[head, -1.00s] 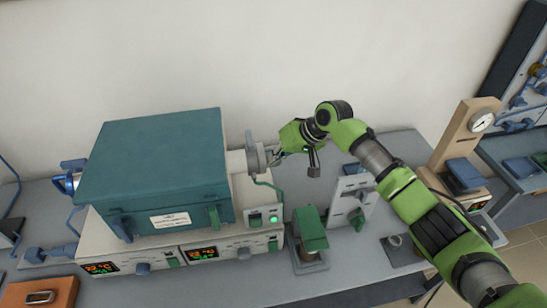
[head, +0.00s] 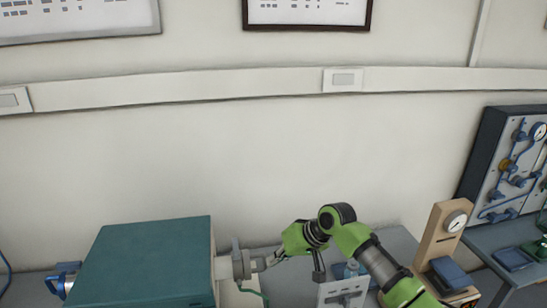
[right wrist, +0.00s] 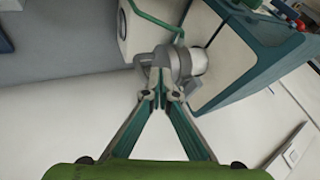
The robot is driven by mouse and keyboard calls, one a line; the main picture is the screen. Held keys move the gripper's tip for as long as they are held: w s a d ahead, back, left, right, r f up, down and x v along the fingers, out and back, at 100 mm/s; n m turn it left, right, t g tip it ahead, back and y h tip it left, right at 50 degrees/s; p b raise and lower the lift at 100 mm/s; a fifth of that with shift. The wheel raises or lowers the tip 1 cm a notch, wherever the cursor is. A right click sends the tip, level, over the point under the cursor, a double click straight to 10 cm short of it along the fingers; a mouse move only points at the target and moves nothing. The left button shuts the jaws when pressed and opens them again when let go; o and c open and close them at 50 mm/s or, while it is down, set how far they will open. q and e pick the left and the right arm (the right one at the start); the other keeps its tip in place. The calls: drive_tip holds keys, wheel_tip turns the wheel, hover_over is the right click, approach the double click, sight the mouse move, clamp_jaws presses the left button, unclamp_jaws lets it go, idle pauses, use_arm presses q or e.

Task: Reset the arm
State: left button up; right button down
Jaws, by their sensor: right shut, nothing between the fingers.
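My right gripper (head: 268,262) is in the head view at the lower middle, its arm coming in from the lower right. Its fingers are shut and empty, pointing left at the grey flanged fitting (head: 240,260) on the right side of the teal furnace (head: 150,262). In the right wrist view the fingertips (right wrist: 160,92) meet just in front of the grey fitting (right wrist: 178,62). I cannot tell whether they touch it. The furnace body (right wrist: 245,60) shows at the upper right there. My left gripper is in neither view.
A beige stand with a round gauge (head: 455,220) is right of my arm. A grey-white stand (head: 343,290) is below my right wrist. A blue panel with pipes (head: 515,165) is at the far right. The wall (head: 250,160) above is clear, with two frames high up.

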drive_tip(key=s+d+f+h, duration=0.1)
drive_tip(key=s+f, duration=0.5)
drive_tip(key=s, duration=0.3)
drive_tip(key=s+d+f, duration=0.1)
drive_tip(key=s+f, duration=0.4)
drive_tip(key=s, duration=0.5)
drive_tip(key=s+d+m+h, duration=0.2)
drive_tip(key=s+d+h, duration=0.3)
drive_tip(key=s+d, duration=1.4)
wheel_tip(320, 180, down, 32)
drive_tip(key=s+a+g+b, duration=0.1)
drive_tip(key=s+b, duration=0.1)
drive_tip(key=b, duration=0.6)
drive_tip(key=s+d+f+b, duration=0.1)
drive_tip(key=s+f+b, duration=0.2)
drive_tip(key=s+f, duration=0.5)
drive_tip(key=s+d+f+g+b, duration=0.1)
drive_tip(key=s+d+f+b, duration=0.1)
drive_tip(key=s+f, duration=0.7)
wheel_tip(320, 180, down, 8)
drive_tip(key=shift+s+r+n+h+b, duration=0.2)
drive_tip(key=shift+n+h+b, duration=0.15)
drive_tip(key=shift+b, duration=0.4)
